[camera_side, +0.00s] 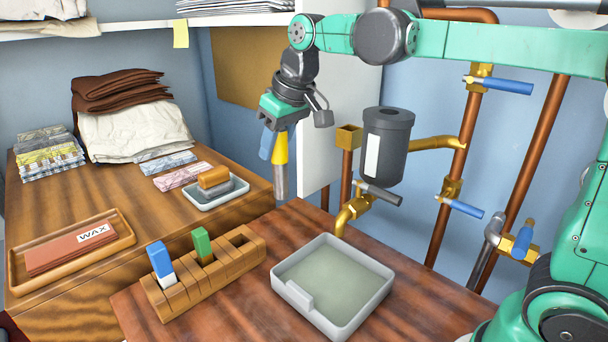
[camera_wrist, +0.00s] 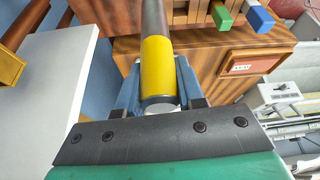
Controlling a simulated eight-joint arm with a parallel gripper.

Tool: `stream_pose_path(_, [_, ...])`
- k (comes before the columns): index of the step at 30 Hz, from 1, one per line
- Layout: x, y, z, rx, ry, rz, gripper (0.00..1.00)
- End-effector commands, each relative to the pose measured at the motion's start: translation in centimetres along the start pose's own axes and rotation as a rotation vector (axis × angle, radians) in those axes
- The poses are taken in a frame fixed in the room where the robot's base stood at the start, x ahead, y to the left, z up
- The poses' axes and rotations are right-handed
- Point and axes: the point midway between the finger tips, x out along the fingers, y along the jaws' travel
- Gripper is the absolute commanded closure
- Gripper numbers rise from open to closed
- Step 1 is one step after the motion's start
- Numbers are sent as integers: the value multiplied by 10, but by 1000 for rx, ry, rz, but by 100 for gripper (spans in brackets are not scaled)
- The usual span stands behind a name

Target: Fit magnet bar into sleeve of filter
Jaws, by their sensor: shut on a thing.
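My gripper (camera_side: 273,142) is shut on the magnet bar, a grey metal rod (camera_side: 281,184) with a yellow handle (camera_side: 280,150). The bar hangs nearly upright, its lower end above the bench near the back edge. In the wrist view the yellow handle (camera_wrist: 158,68) sits between the blue fingers of my gripper (camera_wrist: 159,82), and the rod's far end is cut off by the frame's top edge. The filter (camera_side: 386,150) is a dark grey cylinder with a white label, on the pipes to the right of the bar, apart from it. Its top shows an opening; the sleeve inside cannot be made out.
A wooden rack (camera_side: 222,266) holds blue-handled (camera_side: 161,261) and green-handled (camera_side: 202,245) pieces; its right end has an open slot. A grey tray (camera_side: 375,300) lies on the bench. A white panel (camera_side: 345,90), brass pipe (camera_side: 432,143) and blue-handled valves (camera_side: 505,84) surround the filter.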

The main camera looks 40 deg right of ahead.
Motion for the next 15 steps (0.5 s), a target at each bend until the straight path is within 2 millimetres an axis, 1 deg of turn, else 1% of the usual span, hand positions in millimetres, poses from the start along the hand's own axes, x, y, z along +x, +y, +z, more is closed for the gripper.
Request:
stream_pose_path(1, [3, 3, 10, 17, 0, 8, 100])
stream_pose_path(7, [15, 11, 46, 84, 2, 34, 100])
stream_pose_path(8, [16, 13, 51, 97, 3, 40, 100])
stream_pose_path(9, [12, 18, 53, 130, 3, 54, 100])
stream_pose_path(15, [-16, 31, 30, 191, 4, 79, 100])
